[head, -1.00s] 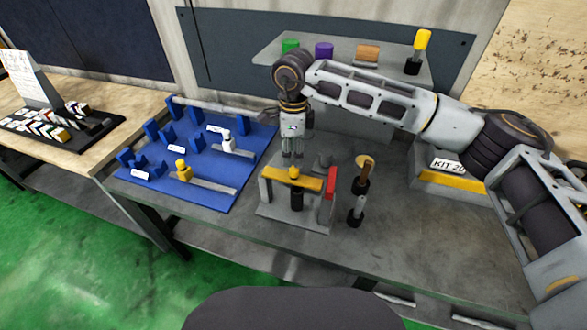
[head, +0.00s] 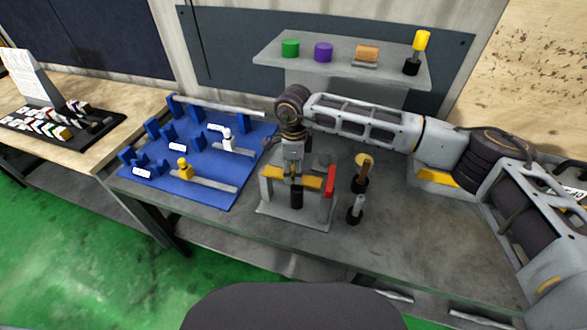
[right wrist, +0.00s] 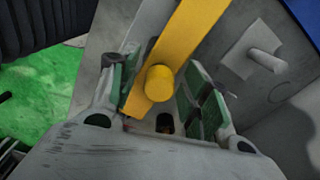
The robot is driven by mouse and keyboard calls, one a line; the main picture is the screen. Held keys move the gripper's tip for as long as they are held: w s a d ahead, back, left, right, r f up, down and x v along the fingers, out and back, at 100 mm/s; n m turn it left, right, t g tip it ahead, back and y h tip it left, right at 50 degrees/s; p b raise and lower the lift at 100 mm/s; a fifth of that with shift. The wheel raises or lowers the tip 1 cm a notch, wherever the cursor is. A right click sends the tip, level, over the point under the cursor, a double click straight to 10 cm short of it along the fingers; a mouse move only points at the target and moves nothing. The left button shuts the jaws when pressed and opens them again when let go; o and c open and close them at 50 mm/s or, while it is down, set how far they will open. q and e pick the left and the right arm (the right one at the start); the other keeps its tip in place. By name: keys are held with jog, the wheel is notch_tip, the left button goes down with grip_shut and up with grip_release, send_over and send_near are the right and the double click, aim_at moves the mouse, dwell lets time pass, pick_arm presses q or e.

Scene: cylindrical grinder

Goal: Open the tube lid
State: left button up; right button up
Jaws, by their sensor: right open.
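A grey stand (head: 268,208) on the bench carries a yellow bar (head: 272,172), with a black cylinder (head: 297,197) below the bar and a red part (head: 330,184) at its right end. In the right wrist view, the yellow bar (right wrist: 190,25) has a round yellow knob (right wrist: 160,82) on it. My right gripper (head: 296,175) points down over the bar. In the right wrist view, my right gripper (right wrist: 160,92) is open, with its green-padded fingers on either side of the knob. Whether a finger touches the bar is unclear. My left gripper is not in view.
A blue board (head: 225,195) with holders and two small figures lies left of the stand. Brown-handled (head: 366,172) and grey-topped (head: 356,208) pieces stand close on the right. A shelf (head: 345,62) behind holds coloured cylinders. The bench's front right is bare.

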grip_shut()
jog(key=shift+r, duration=0.1)
dwell(0.3)
